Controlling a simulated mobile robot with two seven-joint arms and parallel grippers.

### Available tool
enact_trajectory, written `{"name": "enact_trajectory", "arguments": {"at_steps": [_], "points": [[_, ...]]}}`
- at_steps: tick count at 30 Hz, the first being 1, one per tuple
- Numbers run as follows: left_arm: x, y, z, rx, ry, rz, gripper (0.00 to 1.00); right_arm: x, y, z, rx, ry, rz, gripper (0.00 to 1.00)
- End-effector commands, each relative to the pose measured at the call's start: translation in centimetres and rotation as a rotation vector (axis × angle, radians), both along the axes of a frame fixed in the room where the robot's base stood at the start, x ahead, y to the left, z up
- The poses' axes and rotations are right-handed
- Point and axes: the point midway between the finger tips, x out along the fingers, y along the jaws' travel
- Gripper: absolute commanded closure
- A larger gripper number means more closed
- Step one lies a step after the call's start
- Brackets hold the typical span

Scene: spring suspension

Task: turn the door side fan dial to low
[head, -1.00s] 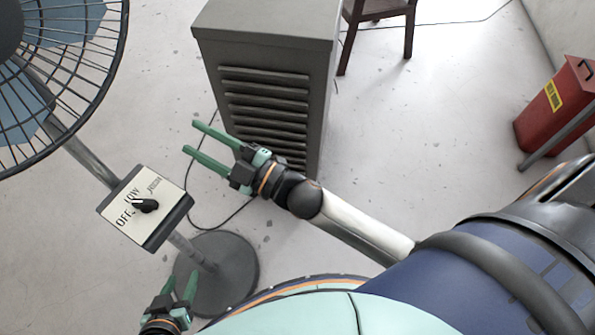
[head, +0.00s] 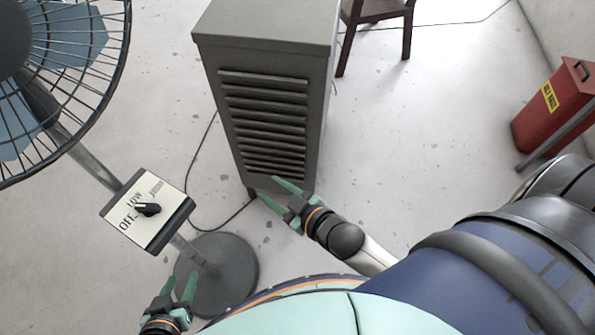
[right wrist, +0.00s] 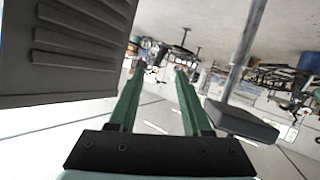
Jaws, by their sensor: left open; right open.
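A fan (head: 60,75) stands at the left in the head view. Its white control panel (head: 128,222) carries a black dial (head: 148,209) and the labels OFF, LOW and a third that is hard to read. A white mark on the dial lies near LOW, but I cannot tell its exact setting. My right gripper (head: 268,190) is open and empty, right of the panel and in front of the grey cabinet. Its green fingers show apart in the right wrist view (right wrist: 157,85). My left gripper (head: 180,288) is open and empty below the panel, near the fan's base.
The grey louvred cabinet (head: 265,105) stands right of the fan; it also fills the upper left of the right wrist view (right wrist: 65,45). The fan's round base (head: 232,270) and a cable (head: 193,190) lie on the floor. A red bin (head: 550,110) stands far right.

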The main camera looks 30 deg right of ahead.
Motion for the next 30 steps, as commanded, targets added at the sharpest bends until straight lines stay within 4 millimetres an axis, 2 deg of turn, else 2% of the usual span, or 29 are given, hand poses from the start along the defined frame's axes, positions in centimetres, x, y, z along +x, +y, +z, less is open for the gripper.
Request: {"name": "enact_trajectory", "arguments": {"at_steps": [6,12,18,30], "points": [[0.0,0.0,0.3,0.000,0.000,0.000,0.50,-2.8,-1.6,-2.7,0.043,0.141,-0.066,0.51],[0.0,0.0,0.5,0.000,0.000,0.000,0.50,-4.8,-2.5,-4.3,0.069,0.227,-0.106,0.51],[0.0,0.0,0.5,0.000,0.000,0.000,0.50,-5.5,-2.9,-4.9,0.080,0.259,-0.123,0.51],[0.0,0.0,0.5,0.000,0.000,0.000,0.50,-5.5,-2.9,-4.9,0.079,0.260,-0.122,0.51]]}}
